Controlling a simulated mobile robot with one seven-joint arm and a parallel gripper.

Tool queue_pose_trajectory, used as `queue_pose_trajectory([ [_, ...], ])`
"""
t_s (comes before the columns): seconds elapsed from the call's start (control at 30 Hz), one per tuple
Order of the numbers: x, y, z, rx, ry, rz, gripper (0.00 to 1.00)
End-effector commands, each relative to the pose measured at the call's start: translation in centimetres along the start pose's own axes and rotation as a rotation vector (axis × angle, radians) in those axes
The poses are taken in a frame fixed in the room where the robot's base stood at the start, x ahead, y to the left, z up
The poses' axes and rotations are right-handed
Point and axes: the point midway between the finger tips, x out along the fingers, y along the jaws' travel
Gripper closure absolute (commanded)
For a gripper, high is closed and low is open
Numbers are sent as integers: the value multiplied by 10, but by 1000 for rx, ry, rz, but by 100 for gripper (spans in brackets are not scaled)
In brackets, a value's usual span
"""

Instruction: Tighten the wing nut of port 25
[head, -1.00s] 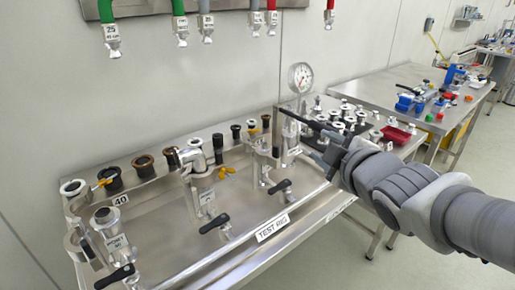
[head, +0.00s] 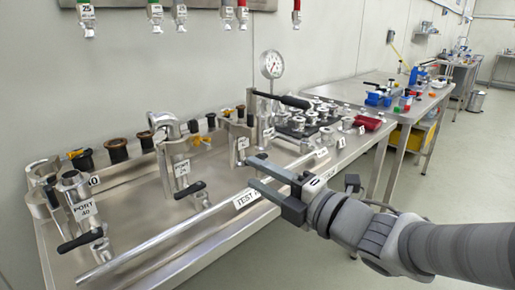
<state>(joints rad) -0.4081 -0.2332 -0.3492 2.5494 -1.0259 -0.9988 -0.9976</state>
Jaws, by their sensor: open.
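The middle port (head: 176,150), whose small label seems to read 25, stands on the steel test rig with a bent metal fitting on top. A yellow wing nut (head: 203,141) shows at its right side. The clamp is partly hidden behind the port, so I cannot tell how tight it is. My gripper (head: 255,172) is open and empty, its two fingers pointing left. In the picture it is right of the port and apart from it, over the rig's front part.
The port labelled 40 (head: 77,197) stands at left and another port (head: 241,140) at right, behind my gripper. Black levers (head: 190,190) stick out in front. A long black handle (head: 282,99) and a gauge (head: 271,65) rise at the back.

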Motion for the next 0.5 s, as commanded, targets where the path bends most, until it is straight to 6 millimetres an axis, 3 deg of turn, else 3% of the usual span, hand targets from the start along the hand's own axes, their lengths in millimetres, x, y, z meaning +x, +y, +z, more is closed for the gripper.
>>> queue_pose_trajectory([
  [0.5, 38, 3, 0, 3, 1, -4, 54],
])
